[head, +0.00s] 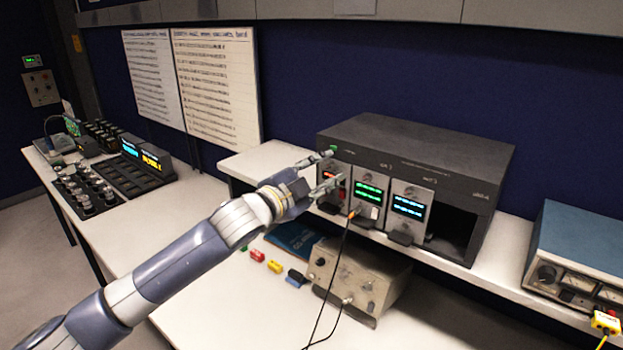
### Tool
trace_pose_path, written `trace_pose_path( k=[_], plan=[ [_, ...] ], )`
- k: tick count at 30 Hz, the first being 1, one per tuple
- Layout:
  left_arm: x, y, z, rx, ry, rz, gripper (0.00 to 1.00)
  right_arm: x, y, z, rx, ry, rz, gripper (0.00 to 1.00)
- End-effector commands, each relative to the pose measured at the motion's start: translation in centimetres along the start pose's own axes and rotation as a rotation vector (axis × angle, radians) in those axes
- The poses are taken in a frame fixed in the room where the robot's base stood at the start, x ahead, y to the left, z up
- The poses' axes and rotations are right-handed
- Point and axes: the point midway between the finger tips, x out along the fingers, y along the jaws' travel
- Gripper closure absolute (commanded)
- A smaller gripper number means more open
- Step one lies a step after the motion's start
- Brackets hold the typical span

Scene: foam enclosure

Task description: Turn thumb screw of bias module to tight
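A dark rack (415,150) stands on the white shelf and holds three plug-in modules. The left module (327,207) has a red display, the middle module (367,190) a green one, and the right module (408,207) a cyan one. Their labels are too small to read, so I cannot tell which is the bias module. My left gripper (334,167) is at the upper front of the left module, its two fingers spread apart. The fingers cover part of that module's face; any thumb screw there is hidden or too small to make out. My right gripper is not in view.
The rack's right bay (453,232) is empty. A cable (346,245) hangs from the middle module past a beige instrument box (357,280) below the shelf. A blue-topped meter unit (585,245) stands at right. Small coloured blocks (274,266) lie on the bench.

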Motion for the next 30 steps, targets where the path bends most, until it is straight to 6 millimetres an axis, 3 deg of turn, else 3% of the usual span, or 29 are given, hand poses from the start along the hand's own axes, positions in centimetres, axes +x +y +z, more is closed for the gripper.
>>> trace_pose_path(
  k=[5,18,24,30],
  plan=[
    [-1.9,0.1,0.1,0.000,-0.002,0.001,0.65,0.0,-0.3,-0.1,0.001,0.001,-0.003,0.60],
    [-9.4,0.1,0.2,0.001,-0.004,0.002,0.65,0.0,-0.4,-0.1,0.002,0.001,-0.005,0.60],
    [-11.3,0.1,0.2,-0.001,-0.003,0.001,0.65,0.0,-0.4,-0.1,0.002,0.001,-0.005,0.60],
    [-11.7,0.1,0.1,-0.001,-0.002,0.002,0.65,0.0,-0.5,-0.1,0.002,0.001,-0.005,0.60]
  ],
)
